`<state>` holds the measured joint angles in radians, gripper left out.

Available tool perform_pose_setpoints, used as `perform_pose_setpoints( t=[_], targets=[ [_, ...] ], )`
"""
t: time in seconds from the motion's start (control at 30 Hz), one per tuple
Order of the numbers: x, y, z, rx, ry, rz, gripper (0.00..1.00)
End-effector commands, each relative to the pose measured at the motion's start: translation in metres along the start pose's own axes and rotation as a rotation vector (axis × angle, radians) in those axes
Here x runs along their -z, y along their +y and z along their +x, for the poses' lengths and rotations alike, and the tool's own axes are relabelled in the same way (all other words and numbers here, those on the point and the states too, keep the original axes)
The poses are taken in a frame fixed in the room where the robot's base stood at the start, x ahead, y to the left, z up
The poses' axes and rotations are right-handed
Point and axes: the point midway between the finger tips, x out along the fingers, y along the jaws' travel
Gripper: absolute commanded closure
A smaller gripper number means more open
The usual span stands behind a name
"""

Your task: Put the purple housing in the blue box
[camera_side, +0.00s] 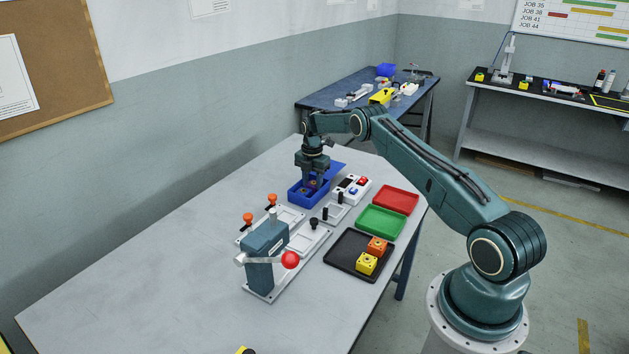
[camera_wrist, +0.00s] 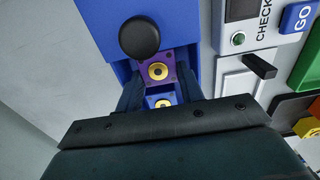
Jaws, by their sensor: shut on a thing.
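The purple housing (camera_wrist: 156,69), with a gold ring in its middle, sits between the fingers of my gripper (camera_wrist: 160,82). My gripper is shut on it. In the side view my gripper (camera_side: 313,182) points down over the open blue box (camera_side: 296,197), and its fingertips are at or inside the box; how far the housing is from the floor I cannot tell. A blue part with a gold ring (camera_wrist: 162,103) shows just below the purple housing in the wrist view. The blue lid (camera_side: 334,169) stands open behind the box; a round black knob (camera_wrist: 139,37) shows over blue in the wrist view.
A white panel with buttons (camera_side: 351,188) stands close right of the box. Red (camera_side: 396,200) and green (camera_side: 381,222) trays and a black tray (camera_side: 345,265) with orange and yellow housings lie nearer. A press with a red-knobbed lever (camera_side: 266,255) stands front left. The table's left side is clear.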

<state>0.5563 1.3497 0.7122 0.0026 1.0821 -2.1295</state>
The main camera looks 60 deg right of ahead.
Motion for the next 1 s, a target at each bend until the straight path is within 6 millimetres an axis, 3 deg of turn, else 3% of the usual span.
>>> perform_pose_setpoints(
  t=[0.27, 0.3, 0.4, 0.43, 1.0],
  targets=[
    [-0.0002, 0.0003, -0.0005, -0.001, -0.001, 0.0, 0.88],
    [-0.0002, 0.0003, -0.0006, -0.001, -0.001, 0.0, 0.58],
    [-0.0002, 0.0003, -0.0006, -0.001, -0.001, 0.0, 0.39],
    [-0.0002, 0.0003, -0.0006, -0.001, -0.001, 0.0, 0.37],
    [-0.0002, 0.0004, -0.0071, -0.001, -0.001, 0.0, 0.35]
  ],
)
